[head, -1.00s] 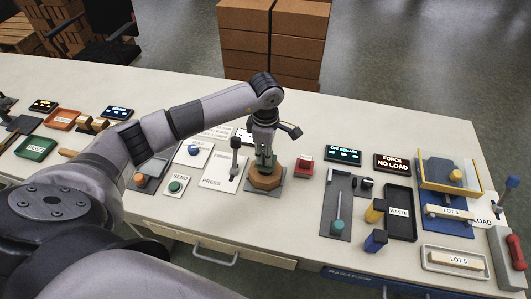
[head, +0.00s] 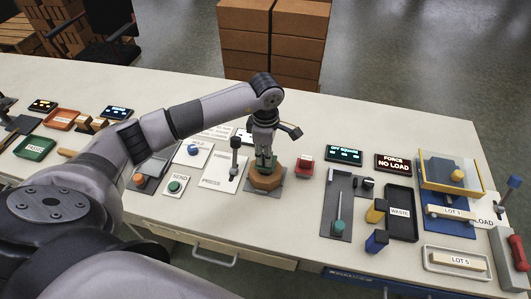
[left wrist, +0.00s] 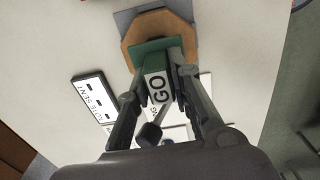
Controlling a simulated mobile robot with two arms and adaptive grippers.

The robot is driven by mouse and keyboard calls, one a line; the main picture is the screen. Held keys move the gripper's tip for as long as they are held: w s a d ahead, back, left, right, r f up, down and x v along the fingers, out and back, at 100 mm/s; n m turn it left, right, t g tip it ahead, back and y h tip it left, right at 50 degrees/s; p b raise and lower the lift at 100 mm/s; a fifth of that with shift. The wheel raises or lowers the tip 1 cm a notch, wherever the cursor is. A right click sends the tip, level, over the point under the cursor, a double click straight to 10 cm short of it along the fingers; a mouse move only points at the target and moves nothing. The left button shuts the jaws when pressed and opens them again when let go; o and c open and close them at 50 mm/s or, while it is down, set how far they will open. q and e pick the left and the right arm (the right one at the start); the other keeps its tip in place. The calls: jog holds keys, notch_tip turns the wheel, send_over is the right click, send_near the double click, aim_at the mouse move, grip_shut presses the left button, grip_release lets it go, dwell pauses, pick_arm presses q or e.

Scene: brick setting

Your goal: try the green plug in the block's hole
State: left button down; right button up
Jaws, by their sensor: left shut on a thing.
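My left gripper (head: 264,158) is shut on the green plug (head: 272,160). The plug shows a white "GO" label between the fingers in the left wrist view (left wrist: 155,66). The wooden octagonal block (head: 267,182) is directly below it on a grey base plate. It also shows in the left wrist view (left wrist: 158,22), with the plug's wide green part over its middle. The hole is hidden by the plug, and I cannot tell whether the plug is in it. My right gripper is not in view.
A display (head: 344,155) beyond the block reads "OFF SQUARE"; another (head: 393,163) reads "FORCE NO LOAD". A red button box (head: 305,166) stands right of the block, a lever (head: 235,157) left. A black "WASTE" tray (head: 401,230) lies farther right.

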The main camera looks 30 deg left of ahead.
pick_arm(q)
jog(key=shift+f+b, duration=1.6)
jog(key=shift+f, duration=0.25)
jog(key=shift+r, duration=0.1)
jog(key=shift+s+f, duration=0.1)
jog(key=shift+f, duration=0.1)
dwell(0.9)
jog(key=shift+r+p, duration=0.45)
jog(key=shift+r, duration=0.45)
jog(key=shift+r+p, duration=1.8)
jog(key=shift+r, duration=1.45)
